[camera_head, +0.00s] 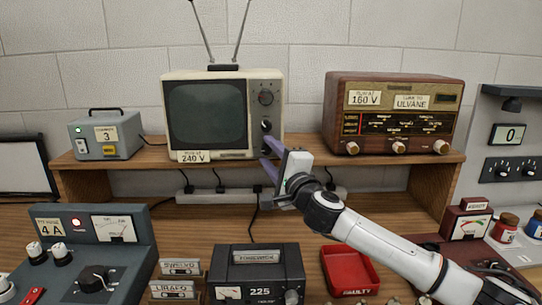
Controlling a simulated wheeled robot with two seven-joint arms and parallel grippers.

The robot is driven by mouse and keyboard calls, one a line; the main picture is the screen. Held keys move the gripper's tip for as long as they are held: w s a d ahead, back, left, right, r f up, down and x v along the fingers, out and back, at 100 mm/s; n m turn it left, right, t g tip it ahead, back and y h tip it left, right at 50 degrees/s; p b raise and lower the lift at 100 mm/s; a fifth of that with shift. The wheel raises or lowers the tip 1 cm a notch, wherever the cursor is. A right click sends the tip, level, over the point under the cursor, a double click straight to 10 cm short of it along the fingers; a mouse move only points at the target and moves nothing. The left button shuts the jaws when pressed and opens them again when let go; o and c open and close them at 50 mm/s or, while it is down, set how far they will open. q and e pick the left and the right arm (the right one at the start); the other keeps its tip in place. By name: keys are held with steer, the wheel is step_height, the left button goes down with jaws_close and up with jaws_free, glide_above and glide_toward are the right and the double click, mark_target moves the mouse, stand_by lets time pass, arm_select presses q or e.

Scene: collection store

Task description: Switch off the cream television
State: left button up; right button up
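The cream television (166,115) stands on the left part of the wooden shelf, with two antenna rods on top. Its screen (206,114) is dark grey-green with no clear picture. A dark control panel with knobs (266,98) runs down its right side. A "240 V" label (193,157) is at its lower front. My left gripper is not in view.
A brown radio (393,112) stands on the shelf to the right, a grey box (106,135) with a green light to the left. A power strip (220,190) with plugs is under the shelf. Meter units, cassettes and a red tray (349,272) crowd the bench in front.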

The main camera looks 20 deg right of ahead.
steer(key=s+d+f, duration=0.1)
steer(key=s, duration=0.9)
